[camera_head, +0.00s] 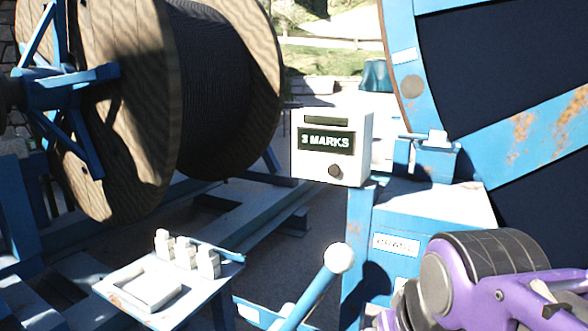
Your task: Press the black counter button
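The black counter button (335,171) is a small round knob low on the front face of a white counter box (360,150). The box has a dark display (326,140) above the button that reads "3 MARKS". It sits on a blue post at the middle of the view. The button is unobstructed. My purple arm (500,290) with a dark round joint shows at the lower right, below and right of the box and apart from it. I cannot make out my gripper's fingers.
A wooden cable reel (140,110) wound with black cable stands at left. A large blue reel wheel (545,130) fills the right. A white-knobbed lever (339,258) stands below the box. A small panel (140,285) with white blocks is at lower left.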

